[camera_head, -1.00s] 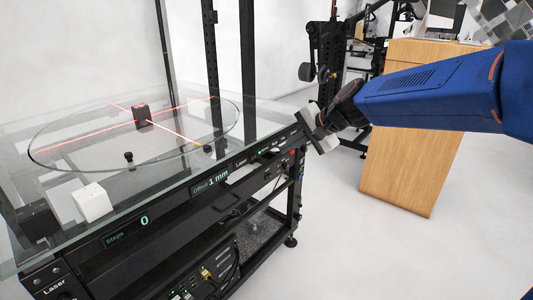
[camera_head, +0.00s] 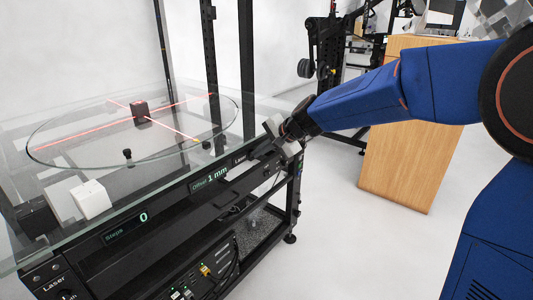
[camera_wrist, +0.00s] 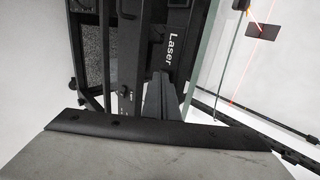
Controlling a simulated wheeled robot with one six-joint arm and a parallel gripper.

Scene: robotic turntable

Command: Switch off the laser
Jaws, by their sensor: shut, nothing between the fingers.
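Red laser lines (camera_head: 82,137) cross over the round glass turntable (camera_head: 48,134), so the laser is lit. A dark cube (camera_head: 140,108) sits where the lines meet. The front panel carries a "Laser" label (camera_head: 240,159), beside my gripper (camera_head: 265,148). My gripper is shut and empty, close to the panel; I cannot tell whether it touches. In the wrist view, my grey fingers (camera_wrist: 160,95) point at the panel just below the "Laser" label (camera_wrist: 172,50). The switch itself is hidden behind the fingers.
The glass tabletop edge (camera_head: 150,190) runs just above the panel, near my gripper. The panel shows a "Steps 0" display (camera_head: 128,227) and an "Offset 1 mm" display (camera_head: 209,179). A wooden cabinet (camera_head: 410,160) stands behind my arm. The floor at right is free.

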